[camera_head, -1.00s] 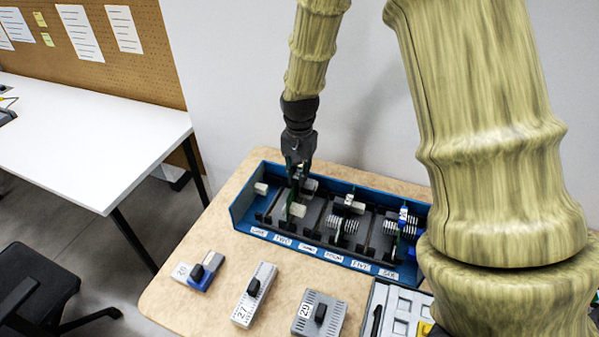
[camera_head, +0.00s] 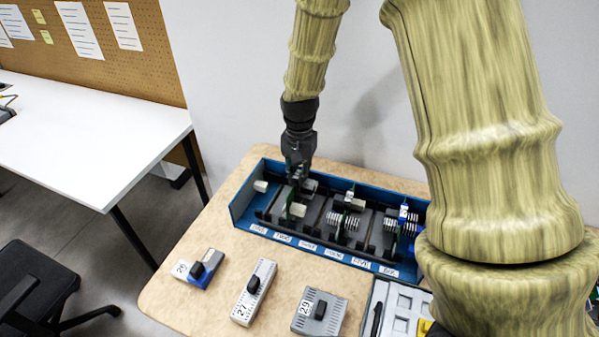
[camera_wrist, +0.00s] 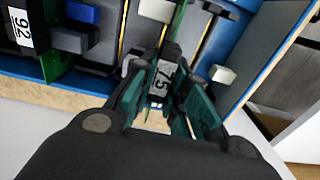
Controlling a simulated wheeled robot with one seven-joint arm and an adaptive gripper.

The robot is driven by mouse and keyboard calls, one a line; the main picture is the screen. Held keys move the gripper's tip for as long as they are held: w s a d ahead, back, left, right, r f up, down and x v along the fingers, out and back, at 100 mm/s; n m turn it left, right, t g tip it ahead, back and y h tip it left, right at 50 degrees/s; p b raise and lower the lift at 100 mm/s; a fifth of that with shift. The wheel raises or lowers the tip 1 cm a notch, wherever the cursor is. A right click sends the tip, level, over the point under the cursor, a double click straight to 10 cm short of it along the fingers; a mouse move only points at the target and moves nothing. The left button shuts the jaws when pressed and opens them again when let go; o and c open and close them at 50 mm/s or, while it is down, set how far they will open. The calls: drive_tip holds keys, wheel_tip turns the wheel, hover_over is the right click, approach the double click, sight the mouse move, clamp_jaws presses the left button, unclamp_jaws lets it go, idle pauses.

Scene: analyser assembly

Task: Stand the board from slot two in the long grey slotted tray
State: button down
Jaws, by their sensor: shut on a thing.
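My gripper (camera_head: 298,174) reaches down into the left part of a blue open housing with slots labelled one to six. It is shut on the tab marked 75 (camera_wrist: 163,78) of a green board (camera_head: 290,204). In the wrist view its two fingers (camera_wrist: 165,95) stand either side of that tab. The board is upright in the housing, near the label of slot two, with a pale block on its side. Its lower edge is hidden. I cannot make out a long grey slotted tray for certain.
The blue housing (camera_head: 262,232) has raised walls and holds other upright boards, one with a tab marked 92 (camera_wrist: 20,30). Grey modules (camera_head: 254,292) with black handles lie in front. A pale grey compartmented case (camera_head: 400,322) is at lower right. The white table (camera_head: 90,140) is mostly clear.

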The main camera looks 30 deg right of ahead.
drive_tip(key=shift+f+b, duration=0.3)
drive_tip(key=shift+f, duration=0.55)
idle(0.6)
drive_tip(key=c, duration=1.2)
unclamp_jaws()
drive_tip(key=shift+r+p, duration=1.95)
drive_tip(key=shift+p, duration=0.25)
idle(1.0)
drive_tip(key=shift+r+p, duration=3)
drive_tip(key=shift+r, duration=0.5)
